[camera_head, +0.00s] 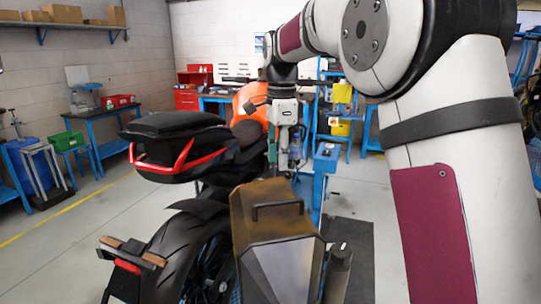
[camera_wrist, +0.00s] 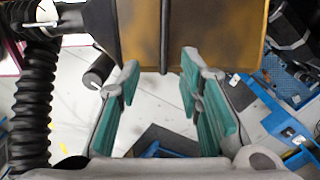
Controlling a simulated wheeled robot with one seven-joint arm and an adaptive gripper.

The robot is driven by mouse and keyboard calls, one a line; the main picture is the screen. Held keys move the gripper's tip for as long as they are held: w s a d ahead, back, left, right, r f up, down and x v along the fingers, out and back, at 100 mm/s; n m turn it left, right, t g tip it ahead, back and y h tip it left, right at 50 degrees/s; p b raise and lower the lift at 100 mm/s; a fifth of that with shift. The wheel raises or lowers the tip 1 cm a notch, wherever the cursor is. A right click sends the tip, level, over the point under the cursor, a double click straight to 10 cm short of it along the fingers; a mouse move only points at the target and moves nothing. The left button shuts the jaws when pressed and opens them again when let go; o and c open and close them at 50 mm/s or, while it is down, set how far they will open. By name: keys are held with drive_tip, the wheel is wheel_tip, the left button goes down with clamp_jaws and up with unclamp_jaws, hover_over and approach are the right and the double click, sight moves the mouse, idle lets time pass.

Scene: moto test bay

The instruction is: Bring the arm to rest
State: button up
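My arm (camera_head: 440,130) fills the right of the head view, reaches across the top and bends down beside the motorcycle (camera_head: 180,245). My gripper (camera_head: 284,158) hangs downward behind the brown metal side case (camera_head: 275,235), near the bike's middle; its fingertips are hard to make out there. In the wrist view my gripper (camera_wrist: 160,88) is open, with its green-padded fingers apart and nothing between them. The side case (camera_wrist: 205,35) spans the top of that view, just beyond the fingers. Whether the fingers touch it I cannot tell.
A black top case (camera_head: 170,140) sits on the bike's tail. A blue stand (camera_head: 325,165) is close to the right of my gripper. Blue workbenches (camera_head: 98,115) line the left wall. Open floor (camera_head: 85,240) lies left of the bike, and a dark mat (camera_head: 350,240) lies right.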

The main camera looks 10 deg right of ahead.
drive_tip(key=s+d+r+n+t, duration=0.15)
drive_tip(key=s+n, duration=0.25)
drive_tip(key=s, duration=0.4)
drive_tip(key=s+a+r+n+t, duration=0.1)
drive_tip(key=s+r+n, duration=0.25)
drive_tip(key=s, duration=0.35)
drive_tip(key=s+f+n+t, duration=0.1)
drive_tip(key=s+f+n, duration=0.2)
drive_tip(key=s+n, duration=0.2)
drive_tip(key=s+f+n+t, duration=0.2)
drive_tip(key=s+f+n, duration=0.2)
drive_tip(key=s, duration=0.7)
drive_tip(key=shift+s+d+f+n, duration=0.3)
drive_tip(key=shift+d+n, duration=0.1)
drive_tip(key=shift+n, duration=0.45)
drive_tip(key=shift+r, duration=0.1)
